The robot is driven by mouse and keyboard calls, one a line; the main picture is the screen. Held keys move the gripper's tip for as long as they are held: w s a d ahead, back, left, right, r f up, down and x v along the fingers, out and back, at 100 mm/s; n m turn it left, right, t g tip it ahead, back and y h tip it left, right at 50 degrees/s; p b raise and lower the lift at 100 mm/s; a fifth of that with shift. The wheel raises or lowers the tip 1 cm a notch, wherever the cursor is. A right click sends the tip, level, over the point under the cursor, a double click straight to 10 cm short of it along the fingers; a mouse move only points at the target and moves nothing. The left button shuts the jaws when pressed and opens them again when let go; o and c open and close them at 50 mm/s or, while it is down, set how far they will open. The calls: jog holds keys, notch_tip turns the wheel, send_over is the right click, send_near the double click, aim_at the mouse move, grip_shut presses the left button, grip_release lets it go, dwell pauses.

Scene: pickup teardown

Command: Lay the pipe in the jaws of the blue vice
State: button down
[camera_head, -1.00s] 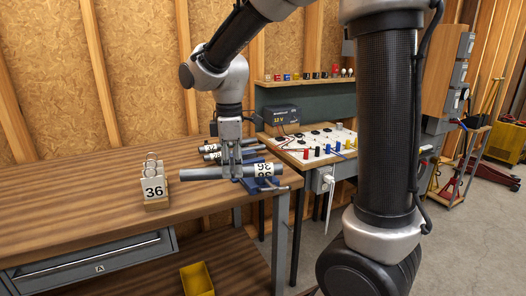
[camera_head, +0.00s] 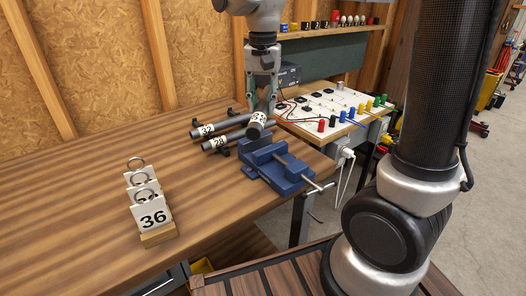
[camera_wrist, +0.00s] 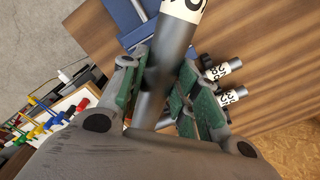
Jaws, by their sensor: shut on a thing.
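My gripper (camera_head: 262,106) is shut on a grey pipe (camera_wrist: 170,62) with a white number label. In the head view the held pipe (camera_head: 254,132) shows its round end toward the camera, at the back of the blue vice (camera_head: 285,172). The pipe looks above the vice; whether it touches the jaws I cannot tell. In the wrist view the pipe runs between the green-padded fingers (camera_wrist: 160,88), and part of the vice (camera_wrist: 128,22) shows beside and behind it. The label's number is not fully readable.
Two other labelled pipes, 32 (camera_head: 215,127) and 28 (camera_head: 222,142), lie on holders left of the vice. A board with coloured terminals (camera_head: 325,108) is behind right. Bare bench lies between.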

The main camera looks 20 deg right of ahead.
jog(key=m, duration=0.5)
jog(key=shift+r, duration=0.4)
jog(key=m, duration=0.2)
jog(key=shift+r+m, duration=0.2)
jog(key=shift+m, duration=0.2)
jog(key=shift+f+m, duration=0.1)
jog(key=shift+m, duration=0.2)
notch_tip(320, 180, down, 10)
jog(key=shift+r, duration=0.1)
jog(key=shift+s+f, duration=0.15)
jog(key=shift+f, duration=0.4)
jog(key=c, duration=1.1)
grip_release()
jog(key=shift+f, duration=0.15)
jog(key=shift+o, duration=0.2)
